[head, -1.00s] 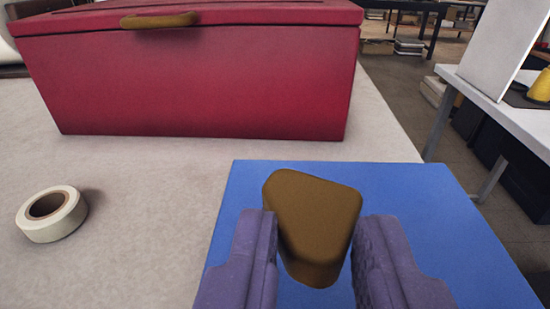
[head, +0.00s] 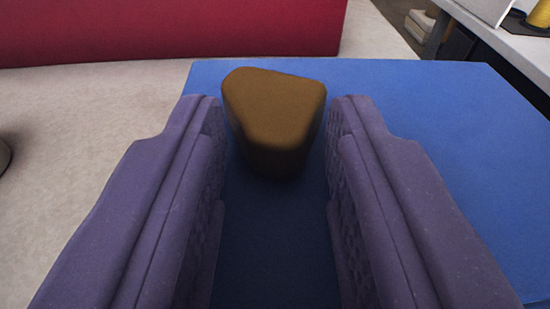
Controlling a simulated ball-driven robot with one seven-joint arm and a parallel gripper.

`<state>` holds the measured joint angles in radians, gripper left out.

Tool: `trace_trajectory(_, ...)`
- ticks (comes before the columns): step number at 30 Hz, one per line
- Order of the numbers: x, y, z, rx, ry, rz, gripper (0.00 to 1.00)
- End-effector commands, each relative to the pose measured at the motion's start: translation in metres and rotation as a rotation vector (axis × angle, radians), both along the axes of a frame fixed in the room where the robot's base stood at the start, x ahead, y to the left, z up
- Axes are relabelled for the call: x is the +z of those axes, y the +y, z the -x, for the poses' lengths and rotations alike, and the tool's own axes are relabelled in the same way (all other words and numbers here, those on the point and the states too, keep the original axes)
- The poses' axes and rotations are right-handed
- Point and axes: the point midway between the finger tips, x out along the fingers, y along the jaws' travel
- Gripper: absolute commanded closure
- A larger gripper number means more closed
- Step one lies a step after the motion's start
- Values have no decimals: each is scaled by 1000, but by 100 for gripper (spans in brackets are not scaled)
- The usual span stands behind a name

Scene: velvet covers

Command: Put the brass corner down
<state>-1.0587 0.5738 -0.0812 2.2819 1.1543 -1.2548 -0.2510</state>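The brass corner (head: 273,105) is a brown-gold, rounded three-sided block. It appears to rest on the blue mat (head: 430,110), with dark shadow below its near end. My gripper (head: 276,112) has its two purple fingers on either side of the block, near its far half. Narrow gaps show between the finger faces and the block's lower sides, so the gripper looks open around it. The block's underside is hidden, so exact contact with the mat cannot be seen.
A red box (head: 170,25) stands at the back left on the pale tabletop (head: 100,115). A dark-edged round thing is cut off at the left edge. A white table (head: 500,40) stands at the far right. The mat's right side is clear.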

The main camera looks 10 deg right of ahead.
Motion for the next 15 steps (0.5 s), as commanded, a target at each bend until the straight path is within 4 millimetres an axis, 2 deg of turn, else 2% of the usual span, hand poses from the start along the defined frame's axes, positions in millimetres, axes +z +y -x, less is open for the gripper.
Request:
trace_trajectory(1,0,0,0,0,0,0,52)
trace_trajectory(2,0,0,0,0,0,0,47)
trace_trajectory(12,5,0,0,0,0,0,47)
trace_trajectory(15,7,3,13,3,2,-1,47)
